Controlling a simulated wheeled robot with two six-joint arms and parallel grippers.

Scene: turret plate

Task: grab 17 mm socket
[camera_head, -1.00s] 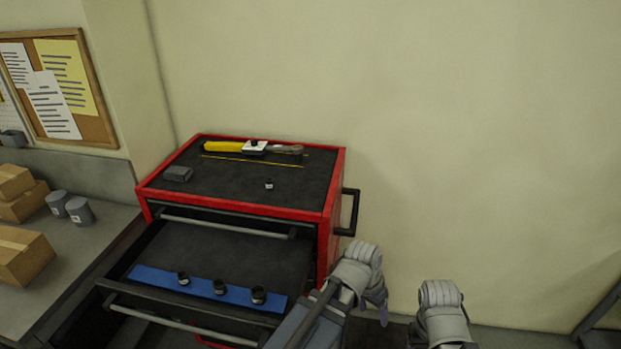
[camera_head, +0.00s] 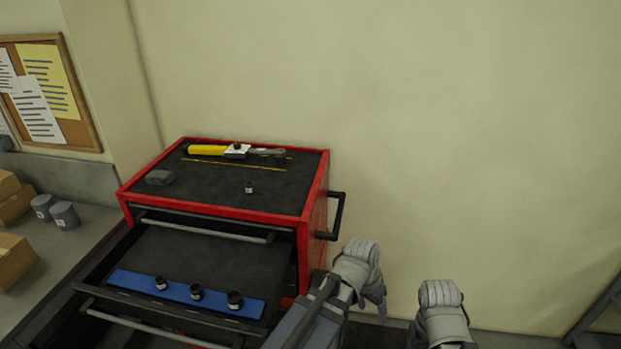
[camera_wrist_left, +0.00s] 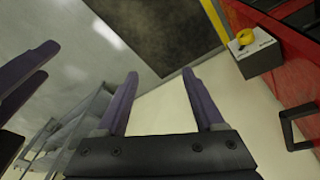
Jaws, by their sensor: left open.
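Three dark sockets, the left one (camera_head: 161,283), the middle one (camera_head: 196,291) and the right one (camera_head: 235,299), stand on a blue strip (camera_head: 135,282) in the open drawer. A fourth small socket (camera_head: 249,187) stands on top of the red cabinet. Size marks are too small to read, so I cannot tell which is 17 mm. My left gripper (camera_head: 376,303) is right of the drawer, apart from the sockets; in the left wrist view its fingers (camera_wrist_left: 165,100) are spread and empty. My right gripper (camera_head: 441,312) is further right, its fingers hidden in the head view.
The red cabinet (camera_head: 313,200) has a side handle (camera_head: 340,215) near my left gripper. A yellow-handled tool (camera_head: 207,150) and a grey block (camera_head: 159,177) lie on top. The drawer's front handle (camera_head: 150,330) sticks out. A bench with boxes (camera_head: 14,258) and grey cans (camera_head: 64,215) stands left.

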